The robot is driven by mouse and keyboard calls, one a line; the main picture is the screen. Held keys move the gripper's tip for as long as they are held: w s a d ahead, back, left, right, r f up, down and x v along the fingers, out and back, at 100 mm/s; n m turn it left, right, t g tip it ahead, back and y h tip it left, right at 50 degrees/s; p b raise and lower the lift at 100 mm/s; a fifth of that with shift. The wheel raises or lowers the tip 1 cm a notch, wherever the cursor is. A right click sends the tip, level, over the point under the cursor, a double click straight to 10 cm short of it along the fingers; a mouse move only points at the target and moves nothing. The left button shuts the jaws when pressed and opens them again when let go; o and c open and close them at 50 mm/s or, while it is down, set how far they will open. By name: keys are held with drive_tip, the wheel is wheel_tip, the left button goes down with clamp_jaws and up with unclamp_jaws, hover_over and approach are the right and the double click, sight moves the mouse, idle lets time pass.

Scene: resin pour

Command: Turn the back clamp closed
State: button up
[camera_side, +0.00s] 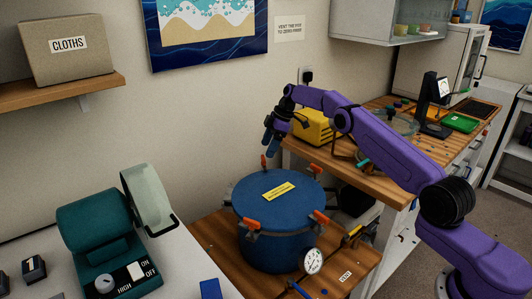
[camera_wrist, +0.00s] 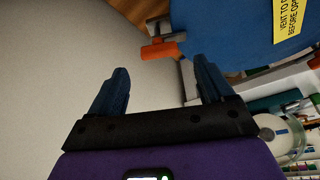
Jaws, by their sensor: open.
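The blue pressure pot (camera_side: 275,245) stands on a wooden surface with its lid (camera_side: 300,190) on. The back clamp has an orange handle (camera_side: 264,162), which rises at the lid's far rim in the side view. In the wrist view an orange handle (camera_wrist: 160,50), apparently the same one, sticks out from the lid's edge (camera_wrist: 225,30). My gripper (camera_side: 270,145) is just above this handle in the side view. In the wrist view my gripper (camera_wrist: 160,82) is open and empty, with the handle beyond the fingertips, roughly between them. I see no contact.
Other orange clamp handles sit at the front left (camera_side: 254,224) and front right (camera_side: 321,217) of the rim. A gauge (camera_side: 313,260) is at the pot's front. The wooden bench (camera_side: 385,165) with a yellow machine (camera_side: 318,127) stands right behind; the wall is close behind the pot.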

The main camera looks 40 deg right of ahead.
drive_tip(key=v, duration=0.7)
drive_tip(key=shift+d+r, duration=0.15)
drive_tip(key=shift+r, duration=0.2)
drive_tip(key=shift+c, duration=0.3)
